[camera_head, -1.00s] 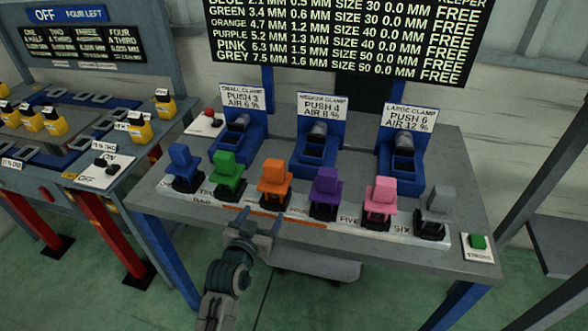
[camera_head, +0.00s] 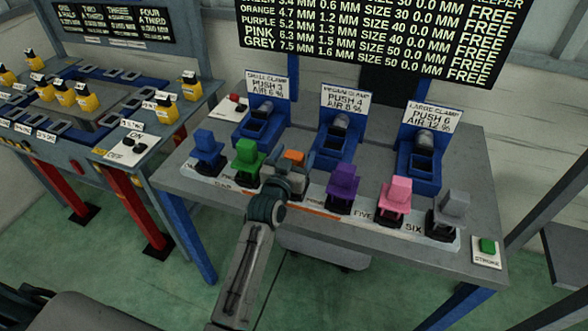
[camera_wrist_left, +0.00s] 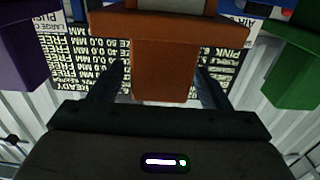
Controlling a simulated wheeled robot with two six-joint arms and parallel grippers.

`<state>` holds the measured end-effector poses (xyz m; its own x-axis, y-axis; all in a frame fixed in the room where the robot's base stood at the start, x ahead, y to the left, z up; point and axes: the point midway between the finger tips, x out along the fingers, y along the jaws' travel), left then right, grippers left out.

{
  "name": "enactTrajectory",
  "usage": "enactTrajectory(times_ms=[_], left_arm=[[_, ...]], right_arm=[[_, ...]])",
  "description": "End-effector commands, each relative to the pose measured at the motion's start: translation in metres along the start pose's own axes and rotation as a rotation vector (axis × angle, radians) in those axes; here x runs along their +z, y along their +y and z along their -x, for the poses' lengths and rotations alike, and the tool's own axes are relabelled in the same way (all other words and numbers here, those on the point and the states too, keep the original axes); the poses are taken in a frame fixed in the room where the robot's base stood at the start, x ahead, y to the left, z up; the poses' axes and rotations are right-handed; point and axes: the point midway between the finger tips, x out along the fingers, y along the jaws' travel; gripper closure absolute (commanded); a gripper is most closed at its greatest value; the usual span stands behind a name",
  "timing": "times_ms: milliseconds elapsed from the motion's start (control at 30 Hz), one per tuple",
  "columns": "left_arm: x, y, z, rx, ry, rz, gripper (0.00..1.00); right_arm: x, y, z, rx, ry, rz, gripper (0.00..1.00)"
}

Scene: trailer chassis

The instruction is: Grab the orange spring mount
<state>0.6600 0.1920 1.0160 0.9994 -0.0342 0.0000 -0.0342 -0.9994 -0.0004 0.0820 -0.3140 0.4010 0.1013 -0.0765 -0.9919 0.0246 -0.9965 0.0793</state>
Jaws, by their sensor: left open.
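The orange spring mount (camera_head: 293,157) stands in the row at the front of the bench, between the green mount (camera_head: 248,159) and the purple mount (camera_head: 342,183). My left gripper (camera_head: 288,178) is at it from the front and hides most of its lower part. In the left wrist view the orange mount (camera_wrist_left: 162,60) fills the upper middle, with the open fingers (camera_wrist_left: 157,88) on either side of it. I cannot tell whether the fingers touch it. My right gripper is not in view.
Blue (camera_head: 208,148), pink (camera_head: 394,197) and grey (camera_head: 450,209) mounts stand in the same row. Blue clamps, including the middle one (camera_head: 335,145), stand behind. A green button (camera_head: 487,246) sits at the right corner. Green floor is open in front.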

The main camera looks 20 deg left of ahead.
Motion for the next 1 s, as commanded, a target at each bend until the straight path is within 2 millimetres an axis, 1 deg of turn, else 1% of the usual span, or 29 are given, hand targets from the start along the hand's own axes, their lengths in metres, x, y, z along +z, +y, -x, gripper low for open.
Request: enactTrajectory(times_ms=[33,133,367,400,467,500,567,600,733,767,1000], left_arm=[[-0.0028,-0.0001,-0.0063,0.000,0.001,-0.001,0.29],[-0.0014,-0.0001,-0.0131,0.000,0.001,0.000,0.29],[0.0005,-0.0001,-0.0143,-0.001,0.000,0.001,0.29],[0.0004,-0.0001,-0.0143,-0.001,0.000,0.000,0.33],[0.0004,-0.0001,-0.0142,-0.001,0.000,0.000,0.45],[0.0004,-0.0001,-0.0142,-0.001,0.000,0.001,0.53],[0.0004,-0.0001,-0.0142,-0.001,0.000,0.001,0.64],[0.0003,-0.0001,-0.0142,-0.001,0.000,0.000,0.72],[0.0004,0.0000,-0.0141,0.000,0.000,0.001,0.98],[0.0004,0.0000,-0.0141,0.000,0.000,0.001,1.00],[-0.0013,-0.0001,-0.0143,-0.001,0.004,0.001,1.00]], right_arm=[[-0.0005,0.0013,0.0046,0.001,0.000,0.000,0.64],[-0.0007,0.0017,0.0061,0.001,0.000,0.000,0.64],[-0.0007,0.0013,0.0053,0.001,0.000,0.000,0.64],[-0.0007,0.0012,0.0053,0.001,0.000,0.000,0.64],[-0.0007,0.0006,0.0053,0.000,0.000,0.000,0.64],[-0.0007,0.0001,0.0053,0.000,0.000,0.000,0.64],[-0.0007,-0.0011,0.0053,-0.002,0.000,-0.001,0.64],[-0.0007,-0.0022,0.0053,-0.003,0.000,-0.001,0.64],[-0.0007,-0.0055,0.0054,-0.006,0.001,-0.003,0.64],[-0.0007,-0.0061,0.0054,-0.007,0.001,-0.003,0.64],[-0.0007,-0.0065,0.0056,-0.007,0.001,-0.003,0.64]])
